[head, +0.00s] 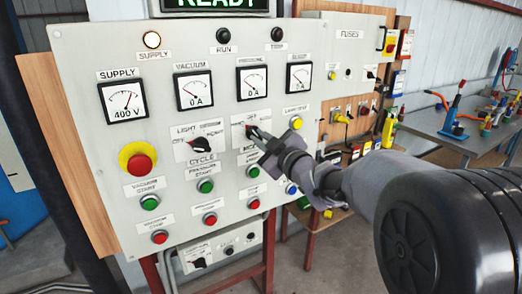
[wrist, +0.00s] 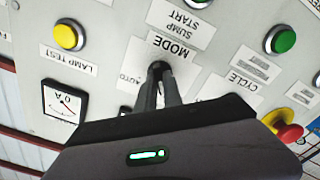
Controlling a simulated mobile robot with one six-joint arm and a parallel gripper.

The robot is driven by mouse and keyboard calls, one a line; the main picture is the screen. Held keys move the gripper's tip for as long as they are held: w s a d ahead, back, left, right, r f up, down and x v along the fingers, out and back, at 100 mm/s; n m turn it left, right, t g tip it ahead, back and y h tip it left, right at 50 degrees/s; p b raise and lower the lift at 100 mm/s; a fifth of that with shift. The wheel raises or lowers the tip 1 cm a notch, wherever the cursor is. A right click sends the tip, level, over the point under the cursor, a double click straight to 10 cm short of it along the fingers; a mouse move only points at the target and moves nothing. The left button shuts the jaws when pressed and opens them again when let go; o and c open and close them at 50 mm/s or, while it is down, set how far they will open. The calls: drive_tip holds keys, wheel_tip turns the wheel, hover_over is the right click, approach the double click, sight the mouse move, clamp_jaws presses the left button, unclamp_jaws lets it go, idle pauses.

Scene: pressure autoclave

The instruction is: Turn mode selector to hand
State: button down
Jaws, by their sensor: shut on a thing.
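The mode selector sits on a white plate (head: 238,132) of the grey control panel (head: 80,75). In the upside-down wrist view, its dark knob (wrist: 158,66) is at the fingertips, by the MODE label (wrist: 173,47) and the AUTO mark. My gripper (head: 252,132) reaches in from the right and is shut on the knob; it also shows in the wrist view (wrist: 160,80). The fingers hide most of the knob, so I cannot tell which position it points to. The hand mark is not readable.
A yellow lamp test button (head: 296,123) is close on the right. Green buttons (head: 205,186) and red buttons (head: 210,219) lie below, and a yellow-ringed red button (head: 138,162) at left. Gauges (head: 252,83) are above.

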drive_tip(key=shift+n+b, duration=1)
drive_tip(key=shift+n, duration=0.2)
drive_tip(key=c, duration=1.5)
unclamp_jaws()
drive_tip(key=p+v, duration=0.2)
drive_tip(key=v, duration=1.5)
drive_tip(key=shift+s+d, duration=0.15)
